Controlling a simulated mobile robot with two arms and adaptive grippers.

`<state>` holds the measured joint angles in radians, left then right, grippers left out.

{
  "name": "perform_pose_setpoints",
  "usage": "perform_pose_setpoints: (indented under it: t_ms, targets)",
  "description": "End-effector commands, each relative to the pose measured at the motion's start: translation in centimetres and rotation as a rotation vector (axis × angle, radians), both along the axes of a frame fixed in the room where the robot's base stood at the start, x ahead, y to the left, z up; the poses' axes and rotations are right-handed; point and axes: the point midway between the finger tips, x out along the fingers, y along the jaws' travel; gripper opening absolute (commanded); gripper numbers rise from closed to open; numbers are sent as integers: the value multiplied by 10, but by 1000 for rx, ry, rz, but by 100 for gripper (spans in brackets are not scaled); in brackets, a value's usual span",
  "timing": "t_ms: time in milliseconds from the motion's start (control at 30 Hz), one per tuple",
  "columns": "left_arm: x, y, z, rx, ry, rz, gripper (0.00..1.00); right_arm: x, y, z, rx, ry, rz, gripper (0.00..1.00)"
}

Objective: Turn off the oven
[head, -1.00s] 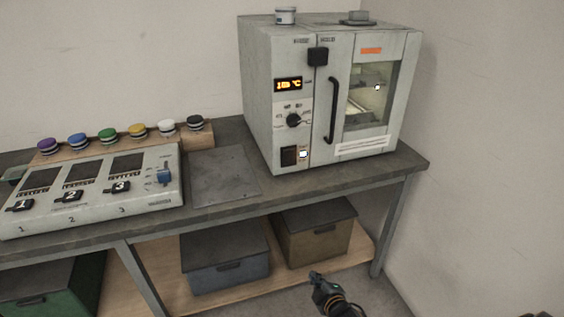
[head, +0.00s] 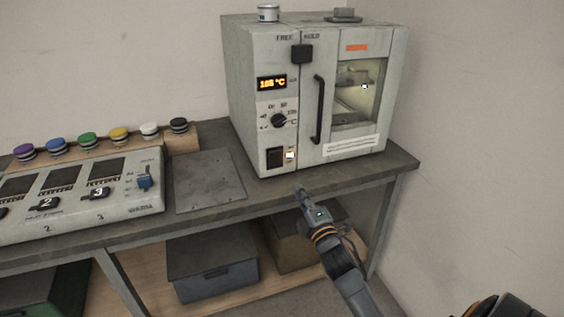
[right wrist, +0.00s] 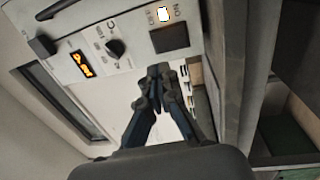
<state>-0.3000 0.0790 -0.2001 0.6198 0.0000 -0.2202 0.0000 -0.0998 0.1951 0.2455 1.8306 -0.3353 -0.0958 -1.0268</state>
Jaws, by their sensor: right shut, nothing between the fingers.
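The oven (head: 350,118) is a pale grey cabinet at the back right of the bench. Its orange display (head: 272,83) is lit and seems to read 105 °C. Below it are a black dial (head: 279,120) and a black rocker switch (head: 275,158) with a lit white indicator (head: 290,155) beside it. The right wrist view shows the switch (right wrist: 170,38) and the lit indicator (right wrist: 164,14) close up. My right gripper (head: 298,190) is shut and empty, below and in front of the switch, apart from it. Its fingertips (right wrist: 159,70) show in the wrist view. My left gripper is not in view.
A metal plate (head: 210,182) lies on the bench left of the oven. A control panel (head: 125,206) and a row of coloured-lid jars (head: 88,140) stand further left. Storage boxes (head: 212,265) sit on the shelf below. A wall is close on the right.

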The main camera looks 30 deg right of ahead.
Motion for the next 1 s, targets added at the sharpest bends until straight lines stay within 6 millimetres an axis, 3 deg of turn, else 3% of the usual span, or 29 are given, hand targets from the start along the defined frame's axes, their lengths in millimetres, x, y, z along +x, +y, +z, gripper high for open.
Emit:
perform_pose_setpoints:
  t_ms: [600,800,1000]
  targets:
    - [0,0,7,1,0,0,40,112,-27,16,1,-1,0,0]
    - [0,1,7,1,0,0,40,127,-31,16,0,0,0,0]
    - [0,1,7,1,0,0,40,130,-31,17,0,0,0,0]
